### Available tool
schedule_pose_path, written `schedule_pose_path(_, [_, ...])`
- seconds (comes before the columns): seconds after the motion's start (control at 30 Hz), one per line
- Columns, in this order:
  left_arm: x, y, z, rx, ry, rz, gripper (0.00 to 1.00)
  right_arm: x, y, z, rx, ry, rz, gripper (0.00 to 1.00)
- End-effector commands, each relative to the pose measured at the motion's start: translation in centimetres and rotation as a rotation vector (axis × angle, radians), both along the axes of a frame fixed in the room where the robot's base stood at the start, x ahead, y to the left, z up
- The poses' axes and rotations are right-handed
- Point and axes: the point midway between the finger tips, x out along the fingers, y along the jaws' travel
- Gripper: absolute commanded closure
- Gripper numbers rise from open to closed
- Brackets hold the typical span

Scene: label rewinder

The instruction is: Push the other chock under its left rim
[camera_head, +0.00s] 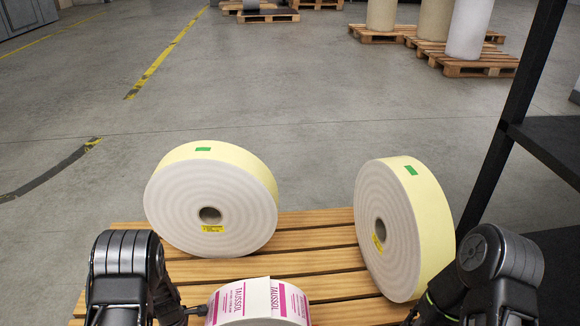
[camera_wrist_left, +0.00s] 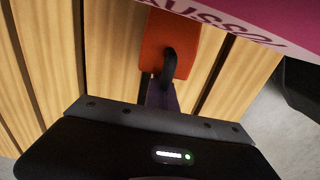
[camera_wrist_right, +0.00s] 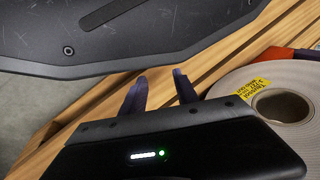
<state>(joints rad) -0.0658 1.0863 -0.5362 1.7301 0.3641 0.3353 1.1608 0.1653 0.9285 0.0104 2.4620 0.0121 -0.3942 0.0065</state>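The roll printed in magenta and white (camera_head: 262,303) stands at the front of the slatted wooden pallet (camera_head: 300,266). Its printed edge also shows at the top of the left wrist view (camera_wrist_left: 250,22). An orange chock (camera_wrist_left: 170,42) with a black loop handle lies on the slats, close by that roll; I cannot tell if they touch. My left gripper (camera_wrist_left: 162,92) has its fingers closed together on the handle. My right gripper (camera_wrist_right: 160,92) has its fingers apart and empty. It is beside a roll face with a yellow label (camera_wrist_right: 252,90). An orange part (camera_wrist_right: 282,54) shows behind that roll.
Two cream rolls stand on the pallet: one at back left (camera_head: 180,205), one at right (camera_head: 395,225). A black shelf frame (camera_head: 515,90) rises at right. Several loaded pallets stand far back. Grey floor beyond the pallet is clear.

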Motion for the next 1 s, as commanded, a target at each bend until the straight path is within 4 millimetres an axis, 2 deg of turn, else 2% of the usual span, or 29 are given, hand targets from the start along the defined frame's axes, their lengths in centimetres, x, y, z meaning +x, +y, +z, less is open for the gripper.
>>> schedule_pose_path(0.03, [-0.6,-1.1,-0.3,-0.017,0.016,-0.025,1.0,0.0,0.0,0.1,0.0,0.0,0.0,0.64])
schedule_pose_path(0.5, [-0.3,-0.4,0.2,-0.015,0.008,-0.018,1.0,0.0,0.0,0.3,0.0,0.001,0.0,0.64])
schedule_pose_path(0.63, [-0.3,-0.3,0.3,-0.015,0.005,-0.015,1.0,-0.6,0.0,0.3,0.0,0.011,0.007,0.64])
schedule_pose_path(1.0, [-0.2,-0.2,4.6,-0.012,0.004,-0.012,1.0,-1.2,0.0,4.1,0.002,0.028,0.015,0.64])
